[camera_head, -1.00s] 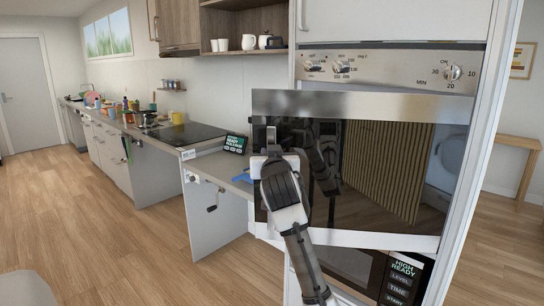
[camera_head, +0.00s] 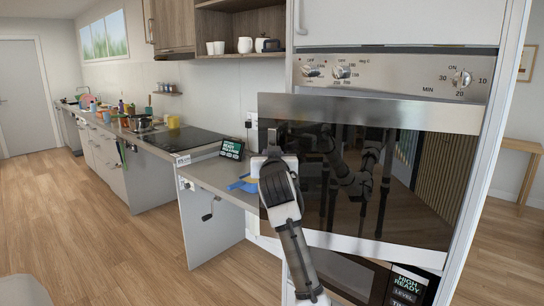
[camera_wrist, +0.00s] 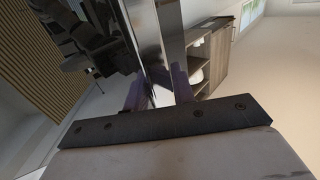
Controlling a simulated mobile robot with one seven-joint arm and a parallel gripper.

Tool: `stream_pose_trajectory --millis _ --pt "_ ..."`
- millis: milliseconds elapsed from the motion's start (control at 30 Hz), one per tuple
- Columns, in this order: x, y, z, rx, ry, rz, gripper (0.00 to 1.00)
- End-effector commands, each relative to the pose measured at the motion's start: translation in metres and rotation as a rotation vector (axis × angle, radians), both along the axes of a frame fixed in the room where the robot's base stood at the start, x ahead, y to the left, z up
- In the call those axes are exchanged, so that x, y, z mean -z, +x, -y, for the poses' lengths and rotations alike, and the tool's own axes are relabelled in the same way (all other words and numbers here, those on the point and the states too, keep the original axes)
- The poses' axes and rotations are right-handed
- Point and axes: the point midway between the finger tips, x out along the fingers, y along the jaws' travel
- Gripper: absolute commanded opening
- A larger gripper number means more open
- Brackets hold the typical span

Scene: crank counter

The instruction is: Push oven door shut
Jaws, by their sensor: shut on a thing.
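The oven door (camera_head: 400,190) is a dark glass panel with a brushed-steel top band, set in the tall cabinet in the head view. Its left edge stands out past the cabinet's left side, so it looks slightly ajar. My gripper (camera_head: 271,142) is at this left edge, shut on the door. In the wrist view, the fingers of my gripper (camera_wrist: 160,95) sit on either side of the door's edge (camera_wrist: 146,40), and the glass reflects the arm. The exact contact is partly hidden by the gripper body in the head view.
The oven's control panel (camera_head: 400,78) with knobs is above the door, and a microwave (camera_head: 340,275) is below. A counter (camera_head: 220,175) with a small display (camera_head: 232,149) and a blue item (camera_head: 243,185) is to the left. Open wood floor (camera_head: 120,240) lies at lower left.

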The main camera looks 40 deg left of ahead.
Motion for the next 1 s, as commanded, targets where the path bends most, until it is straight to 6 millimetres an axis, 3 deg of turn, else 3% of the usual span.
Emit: stream_pose_trajectory --millis 267,300,433,767,1000 --pt "-0.001 0.002 0.002 0.004 -0.001 0.001 0.0" --pt "-0.001 0.002 0.002 0.005 -0.001 0.001 0.28" --pt "0.0 0.002 0.002 0.004 -0.001 0.001 0.44" --pt "0.0 -0.001 0.002 0.001 0.0 0.0 0.44" --pt "0.002 -0.014 0.015 0.002 0.0 0.0 0.44"
